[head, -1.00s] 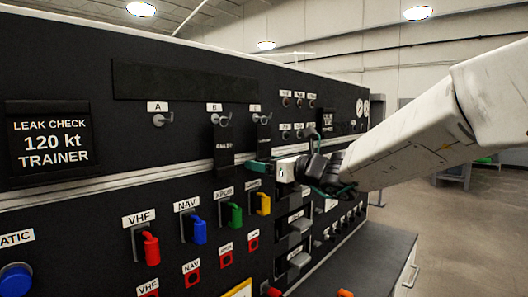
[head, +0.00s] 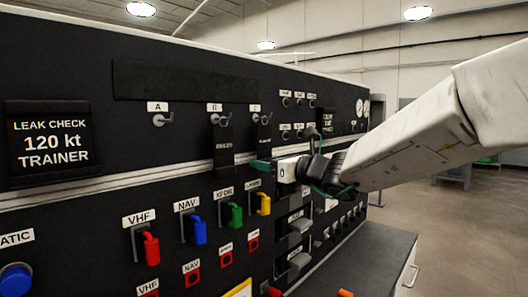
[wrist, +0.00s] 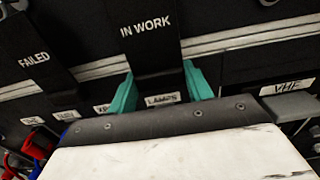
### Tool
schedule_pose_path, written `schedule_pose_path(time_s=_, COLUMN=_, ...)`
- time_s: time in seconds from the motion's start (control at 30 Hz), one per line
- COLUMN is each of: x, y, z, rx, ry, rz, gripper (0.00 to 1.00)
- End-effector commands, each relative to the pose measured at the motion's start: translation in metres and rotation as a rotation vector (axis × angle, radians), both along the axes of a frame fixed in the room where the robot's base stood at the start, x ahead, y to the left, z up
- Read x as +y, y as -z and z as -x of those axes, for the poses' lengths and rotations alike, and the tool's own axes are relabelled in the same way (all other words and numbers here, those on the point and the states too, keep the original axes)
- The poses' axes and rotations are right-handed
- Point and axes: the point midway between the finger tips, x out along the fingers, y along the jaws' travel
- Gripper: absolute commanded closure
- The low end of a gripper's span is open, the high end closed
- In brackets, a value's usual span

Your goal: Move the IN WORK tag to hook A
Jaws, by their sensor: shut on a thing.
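The IN WORK tag (wrist: 148,52) is a black strip with white lettering, seen upright in the wrist view. The teal fingers of my gripper (wrist: 160,90) are shut on the two side edges of its lower part. In the head view the tag (head: 264,138) hangs just below hook C (head: 262,118); I cannot tell whether its top is still on the hook. My gripper (head: 262,164) reaches in from the right at the tag's lower end. Hook A (head: 163,118), at the left of the row, is bare.
The FAILED tag (wrist: 35,58) hangs close to the left of the held tag, under hook B (head: 222,119). A pale rail (head: 100,184) crosses the panel below. Coloured handles, such as the yellow one (head: 264,204), stick out beneath it. The panel between hooks A and B is clear.

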Motion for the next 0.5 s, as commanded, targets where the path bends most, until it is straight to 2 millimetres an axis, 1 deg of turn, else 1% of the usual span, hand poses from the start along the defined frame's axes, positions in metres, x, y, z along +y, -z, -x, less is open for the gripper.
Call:
schedule_pose_path(time_s=0.37, x=-0.0070, y=-0.0005, z=0.0068, rx=-0.001, ry=0.001, rz=-0.001, gripper=0.91)
schedule_pose_path(time_s=0.5, x=-0.0068, y=-0.0003, z=0.0068, rx=-0.001, ry=0.000, rz=-0.001, gripper=0.91)
